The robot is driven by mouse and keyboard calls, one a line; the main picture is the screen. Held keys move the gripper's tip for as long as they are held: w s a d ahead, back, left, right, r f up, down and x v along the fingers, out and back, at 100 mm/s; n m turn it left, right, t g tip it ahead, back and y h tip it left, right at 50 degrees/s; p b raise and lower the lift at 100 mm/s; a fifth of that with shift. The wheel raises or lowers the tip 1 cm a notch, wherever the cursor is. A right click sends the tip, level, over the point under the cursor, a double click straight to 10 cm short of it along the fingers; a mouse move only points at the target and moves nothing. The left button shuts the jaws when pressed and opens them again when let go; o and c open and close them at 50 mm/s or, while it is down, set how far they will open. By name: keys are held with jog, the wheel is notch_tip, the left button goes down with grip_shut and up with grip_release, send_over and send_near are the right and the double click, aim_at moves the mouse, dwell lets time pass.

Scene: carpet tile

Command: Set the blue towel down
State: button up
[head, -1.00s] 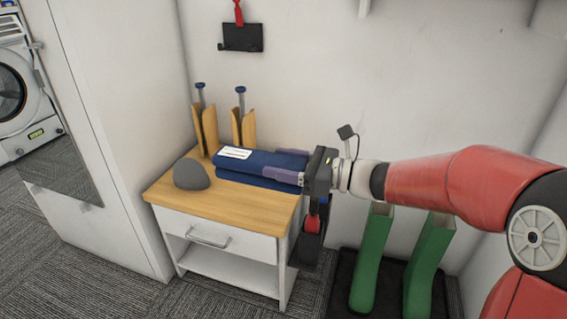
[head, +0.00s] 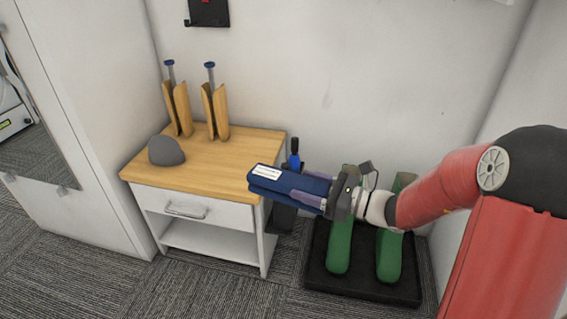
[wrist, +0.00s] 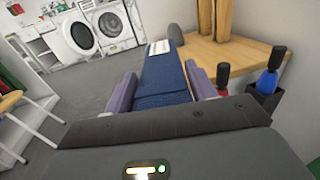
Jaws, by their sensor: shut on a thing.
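The blue towel (head: 284,189) is folded, with a white label on its far end. My gripper (head: 312,199) is shut on its near end and holds it out roughly level. In the head view the towel is in front of the right front corner of the wooden-topped nightstand (head: 210,162), with its label end near the table edge. In the wrist view the towel (wrist: 164,76) extends forward between my two purple-grey fingers, over the floor to the left of the tabletop (wrist: 222,54).
A grey dome-shaped thing (head: 166,151) and two wooden boot shapers (head: 214,108) stand on the nightstand. Green boots (head: 341,240) stand in a black tray (head: 363,288) to its right. A holder with blue- and red-handled items (wrist: 267,94) is beside the nightstand. The tabletop's front right is clear.

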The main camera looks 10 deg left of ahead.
jog(key=w+d+f+m+t+h, duration=0.1)
jog(key=d+f+m+t, duration=0.1)
jog(key=d+f, duration=0.7)
jog(key=w+d+f+m+t+h, duration=0.1)
jog(key=w+d+f+m+t, duration=0.1)
jog(key=d+f, duration=0.7)
notch_tip(320, 180, down, 3)
jog(key=shift+r+t+h, duration=0.1)
jog(key=shift+t+h, duration=0.3)
jog(key=shift+t, duration=0.4)
jog(key=shift+w+r, duration=0.1)
